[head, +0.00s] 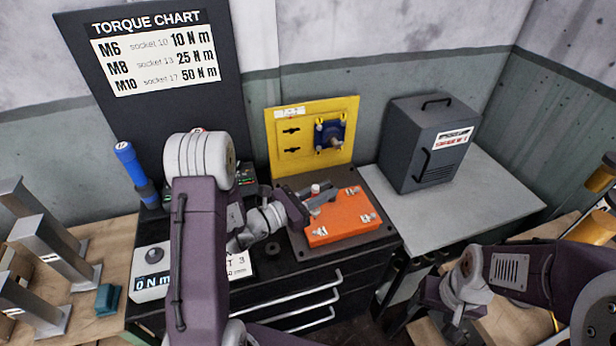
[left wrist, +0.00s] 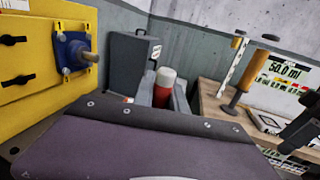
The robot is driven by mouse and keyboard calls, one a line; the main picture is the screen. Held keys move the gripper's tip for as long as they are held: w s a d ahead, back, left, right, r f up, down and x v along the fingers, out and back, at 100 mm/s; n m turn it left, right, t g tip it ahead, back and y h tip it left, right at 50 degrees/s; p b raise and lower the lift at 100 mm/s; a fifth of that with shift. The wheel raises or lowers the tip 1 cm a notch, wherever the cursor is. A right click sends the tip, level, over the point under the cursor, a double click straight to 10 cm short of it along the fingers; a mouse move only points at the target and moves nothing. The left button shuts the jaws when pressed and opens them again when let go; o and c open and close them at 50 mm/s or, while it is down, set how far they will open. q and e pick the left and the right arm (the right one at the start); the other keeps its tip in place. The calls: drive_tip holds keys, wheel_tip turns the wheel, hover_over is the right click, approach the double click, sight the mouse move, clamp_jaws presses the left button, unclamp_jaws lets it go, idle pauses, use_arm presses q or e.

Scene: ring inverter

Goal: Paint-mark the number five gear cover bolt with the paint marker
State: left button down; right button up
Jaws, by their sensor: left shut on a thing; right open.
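An orange gear cover (head: 338,222) with silver bolts near its corners lies on a dark plate on the bench. The bolt numbers are too small to read. My left gripper (head: 318,194) is over the cover's far left part, shut on the paint marker. In the left wrist view the paint marker (left wrist: 164,88), red with a pale top end, stands between the two grey fingers. Its lower end is hidden. I cannot tell whether it touches a bolt. My right gripper (head: 392,296) is open at the lower right, beside the bench and away from the cover.
A yellow panel (head: 285,160) with a blue flanged part (head: 330,136) stands behind the cover. A grey case (head: 428,145) is on the light table at right. A blue-handled tool (head: 134,168) and a torque display (head: 150,284) are at left.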

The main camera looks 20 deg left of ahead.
wheel_tip(320, 180, down, 5)
drive_tip(key=b, duration=0.5)
drive_tip(key=shift+d+r, duration=0.1)
idle(0.4)
drive_tip(key=shift+f+b, duration=0.55)
drive_tip(key=shift+b, duration=0.15)
idle(1.1)
drive_tip(key=shift+r, duration=0.1)
idle(0.4)
wheel_tip(320, 180, up, 4)
drive_tip(key=p, duration=0.4)
idle(0.6)
idle(0.3)
